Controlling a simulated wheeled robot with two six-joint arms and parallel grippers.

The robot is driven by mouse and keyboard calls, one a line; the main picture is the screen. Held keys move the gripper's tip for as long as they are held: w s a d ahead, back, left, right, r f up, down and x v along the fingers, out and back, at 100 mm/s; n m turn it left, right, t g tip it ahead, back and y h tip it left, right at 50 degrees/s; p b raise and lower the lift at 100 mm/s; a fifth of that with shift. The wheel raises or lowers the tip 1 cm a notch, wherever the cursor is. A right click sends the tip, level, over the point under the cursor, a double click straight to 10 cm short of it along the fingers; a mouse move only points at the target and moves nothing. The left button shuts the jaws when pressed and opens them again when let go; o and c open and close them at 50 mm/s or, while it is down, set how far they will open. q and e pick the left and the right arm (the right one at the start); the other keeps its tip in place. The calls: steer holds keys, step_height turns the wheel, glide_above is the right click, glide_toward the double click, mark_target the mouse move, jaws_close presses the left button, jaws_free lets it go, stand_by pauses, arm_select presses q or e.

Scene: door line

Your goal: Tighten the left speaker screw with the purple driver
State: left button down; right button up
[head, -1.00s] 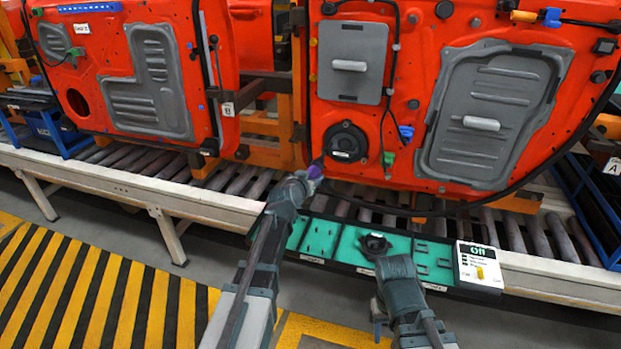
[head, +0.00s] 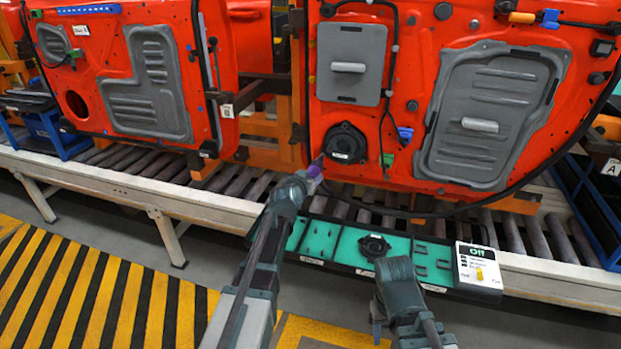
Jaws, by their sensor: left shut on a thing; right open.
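My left gripper (head: 308,175) is shut on the purple driver (head: 316,169), whose tip points up at the lower left edge of the black speaker (head: 346,143). The speaker sits at the lower left of the red door panel (head: 403,100). The left screw itself is too small to make out, and I cannot tell if the tip touches it. My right gripper (head: 375,265) is low in front of the teal tray (head: 320,240), open, with its fingers mostly hidden behind its own wrist.
A round black part (head: 374,245) lies in the tray. A white box (head: 478,266) with a green display stands at the tray's right end. A roller conveyor (head: 170,193) runs under the doors. A second red door (head: 130,75) hangs at left.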

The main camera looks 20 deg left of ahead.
arm_select(q)
steer(key=shift+w+r, duration=0.1)
steer(key=shift+w, duration=0.35)
stand_by(1.1)
steer(key=shift+s, duration=0.1)
steer(key=shift+s, duration=0.45)
steer(key=shift+s+a, duration=0.1)
steer(key=shift+s, duration=2.9)
steer(key=shift+f, duration=0.2)
